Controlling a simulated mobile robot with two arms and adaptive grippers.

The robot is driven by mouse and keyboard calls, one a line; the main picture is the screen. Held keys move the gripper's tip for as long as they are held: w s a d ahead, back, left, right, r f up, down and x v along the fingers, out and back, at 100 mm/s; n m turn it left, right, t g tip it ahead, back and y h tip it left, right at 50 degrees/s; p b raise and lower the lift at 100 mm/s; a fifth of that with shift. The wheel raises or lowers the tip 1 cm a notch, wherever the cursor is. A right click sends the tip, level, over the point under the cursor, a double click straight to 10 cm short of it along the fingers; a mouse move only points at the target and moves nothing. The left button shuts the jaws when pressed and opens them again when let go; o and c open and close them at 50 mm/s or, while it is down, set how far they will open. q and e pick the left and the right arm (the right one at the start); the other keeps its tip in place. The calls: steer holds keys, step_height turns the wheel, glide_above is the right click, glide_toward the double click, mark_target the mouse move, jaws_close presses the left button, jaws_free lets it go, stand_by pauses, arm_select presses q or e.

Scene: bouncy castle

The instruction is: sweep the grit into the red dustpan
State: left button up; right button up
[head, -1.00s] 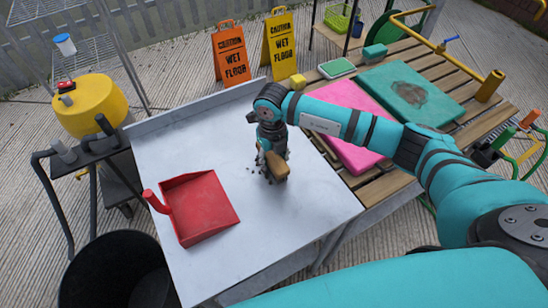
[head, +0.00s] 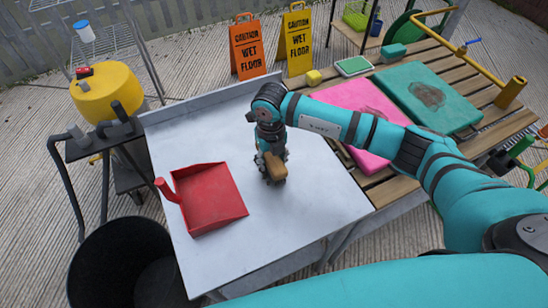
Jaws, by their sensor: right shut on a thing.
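The red dustpan (head: 210,203) lies on the pale metal table (head: 225,258), its handle toward the upper left. My right gripper (head: 270,157) points down over the table, right of the dustpan. It is shut on a brush with a wooden handle (head: 276,169), held low at the tabletop and apart from the pan. The grit is mostly hidden by the gripper and brush; dark specks beside them are too small to separate clearly from the fingers. My left gripper is not in view.
A raised lip (head: 200,101) edges the table's back. A black bin (head: 122,262) stands at the front left, below a cart with a yellow drum (head: 105,97). A slatted bench (head: 398,188) with a pink mat (head: 345,100) and a teal mat (head: 428,98) adjoins on the right.

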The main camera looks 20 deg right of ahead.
mark_target(242, 179)
steer(key=shift+a, duration=0.1)
steer(key=shift+s+a, duration=0.15)
steer(key=shift+a, duration=0.8)
steer(key=shift+s+a, duration=0.1)
steer(key=shift+a, duration=0.8)
steer(key=shift+a, duration=0.1)
steer(key=shift+s+a+b, duration=0.15)
steer(key=shift+a+b, duration=0.15)
steer(key=shift+a, duration=0.65)
steer(key=shift+s+a+b, duration=0.1)
steer(key=shift+a+b, duration=0.15)
steer(key=shift+a, duration=0.7)
steer(key=shift+a, duration=0.1)
steer(key=shift+s+a, duration=0.1)
steer(key=shift+a, duration=0.2)
